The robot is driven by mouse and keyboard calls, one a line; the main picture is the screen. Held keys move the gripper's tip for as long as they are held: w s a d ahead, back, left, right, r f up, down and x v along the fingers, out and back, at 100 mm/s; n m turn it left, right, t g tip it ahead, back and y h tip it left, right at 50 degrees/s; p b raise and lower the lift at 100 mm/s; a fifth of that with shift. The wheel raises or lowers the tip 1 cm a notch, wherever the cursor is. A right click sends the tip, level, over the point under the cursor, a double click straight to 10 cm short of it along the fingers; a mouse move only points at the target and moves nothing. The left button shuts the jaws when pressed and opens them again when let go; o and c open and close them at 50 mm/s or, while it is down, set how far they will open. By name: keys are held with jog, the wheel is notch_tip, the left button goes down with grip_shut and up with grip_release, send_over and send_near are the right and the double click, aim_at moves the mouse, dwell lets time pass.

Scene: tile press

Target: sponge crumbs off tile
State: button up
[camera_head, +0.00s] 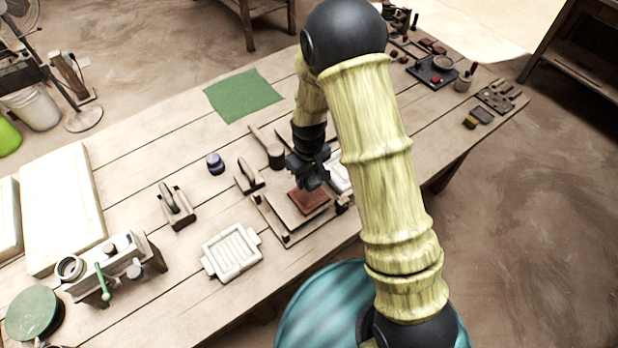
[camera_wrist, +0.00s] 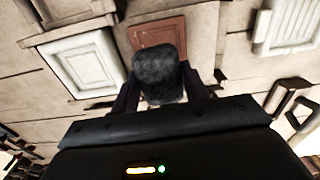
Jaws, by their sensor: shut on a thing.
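A reddish-brown tile (camera_head: 308,201) lies on a pale wooden press board (camera_head: 283,222) near the table's front edge. The tile also shows in the wrist view (camera_wrist: 157,33), its lower part hidden behind the held thing. Crumbs are too small to tell. My gripper (camera_head: 309,178) is above the tile, pointing down. In the wrist view my gripper (camera_wrist: 160,88) is shut on a dark, rounded block, which looks like the sponge (camera_wrist: 160,72). I cannot tell whether the sponge touches the tile.
A white ribbed mould (camera_head: 232,250) lies left of the board, and a white mould (camera_head: 340,173) sits right, partly behind my arm.

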notch_tip(320, 180, down, 5)
jog(key=b, duration=0.4)
jog(key=shift+f+b, duration=0.75)
jog(key=shift+f, duration=0.45)
dwell(0.9)
jog(key=shift+w+d+r, duration=0.1)
jog(key=shift+w+r, duration=0.05)
jog(key=shift+w, duration=0.2)
jog(key=shift+w, duration=0.2)
jog(key=shift+w, duration=0.3)
